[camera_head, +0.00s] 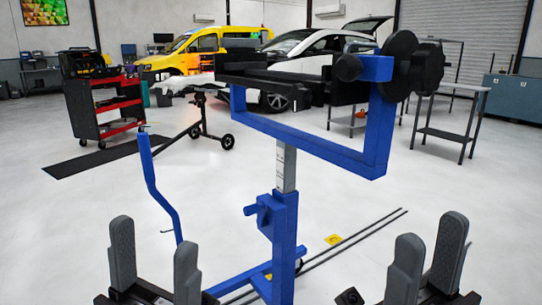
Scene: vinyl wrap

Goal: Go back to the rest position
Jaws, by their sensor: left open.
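My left gripper (155,258) is at the bottom left of the head view. Its two grey fingers stand upright and wide apart, with nothing between them. My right gripper (428,260) is at the bottom right. Its fingers are also apart and empty, with a narrower gap in the picture. Both grippers point up and forward, apart from each other. A blue stand (283,235) with a blue frame on top rises between and beyond them. Neither gripper appears to touch it.
The stand carries a black bar (270,75) and black round knobs (400,65). A bent blue handle (150,180) rises behind my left gripper. A red and black tool cart (105,105), a yellow van (195,50), a white car (310,50) and a grey table (450,130) stand farther back. Open floor lies around.

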